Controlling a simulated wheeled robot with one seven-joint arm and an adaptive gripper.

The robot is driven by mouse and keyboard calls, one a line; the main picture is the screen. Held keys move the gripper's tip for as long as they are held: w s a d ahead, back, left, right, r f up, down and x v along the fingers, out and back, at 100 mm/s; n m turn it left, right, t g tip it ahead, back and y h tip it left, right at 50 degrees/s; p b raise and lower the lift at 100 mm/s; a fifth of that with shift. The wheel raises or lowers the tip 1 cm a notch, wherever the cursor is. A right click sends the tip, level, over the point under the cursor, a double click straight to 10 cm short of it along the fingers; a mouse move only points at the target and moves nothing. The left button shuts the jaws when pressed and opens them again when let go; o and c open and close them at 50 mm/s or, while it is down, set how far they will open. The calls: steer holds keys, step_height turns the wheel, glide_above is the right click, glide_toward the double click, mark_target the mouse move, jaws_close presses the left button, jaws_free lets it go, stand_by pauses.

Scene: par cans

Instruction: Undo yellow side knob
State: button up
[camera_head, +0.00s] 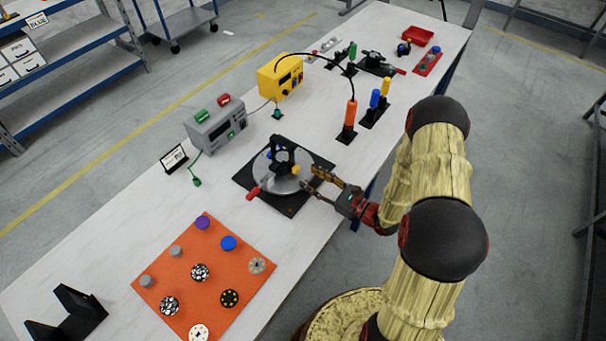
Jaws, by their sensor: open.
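A round grey fixture (267,178) stands on a black base plate (292,208) near the middle of the table. A black bracket (280,150) rises over it, and a red handle (253,193) sticks out at its lower left. A small yellow knob (296,169) shows on the fixture's right side, facing my gripper. My gripper (310,179) is open at the right edge of the fixture, its fingertips just right of and slightly below the yellow knob. I cannot tell whether a finger touches the fixture.
An orange mat (190,255) with several knobs and discs lies at front left. A grey box (216,126) and a yellow box (280,77) stand behind. An orange-handled tool (351,114) with a cable and coloured posts stand beyond. White table is bare between them.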

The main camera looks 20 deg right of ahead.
mark_target(298, 171)
steer(key=shift+b+x, duration=0.35)
steer(key=shift+x, duration=1.95)
steer(key=c, duration=0.3)
jaws_close()
